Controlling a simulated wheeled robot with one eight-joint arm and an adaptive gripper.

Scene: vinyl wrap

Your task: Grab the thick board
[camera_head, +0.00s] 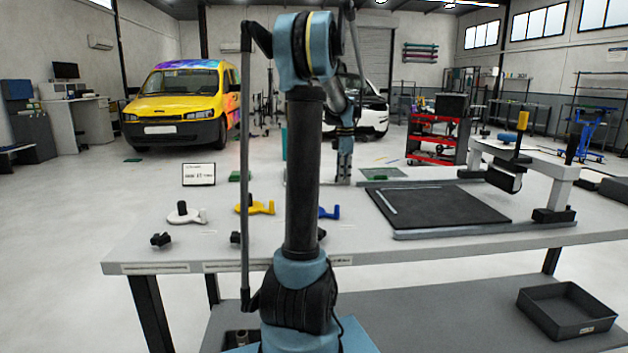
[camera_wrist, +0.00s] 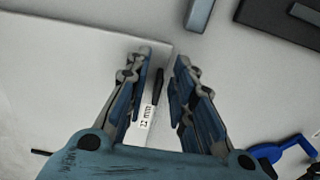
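My gripper (camera_wrist: 164,58) is open in the wrist view, its two fingers apart with no object clearly held. Between and below the fingers are a slim dark piece (camera_wrist: 158,86) and a small white label reading "12 mm" (camera_wrist: 147,117). To their left is a large pale flat panel (camera_wrist: 60,65) with a straight edge and corner near the fingertips; I cannot tell its thickness or whether it is the thick board. In the head view, my arm covers the middle of the worktable, and my gripper's fingers are not clear there.
The worktable (camera_head: 130,252) carries white (camera_head: 186,214), yellow (camera_head: 260,208) and blue (camera_head: 329,212) hooked pieces, black knobs (camera_head: 161,240) and a small sign (camera_head: 198,174). A black mat (camera_head: 440,206) and a grey frame (camera_head: 540,168) stand right. A black tray (camera_head: 567,312) is on the lower shelf.

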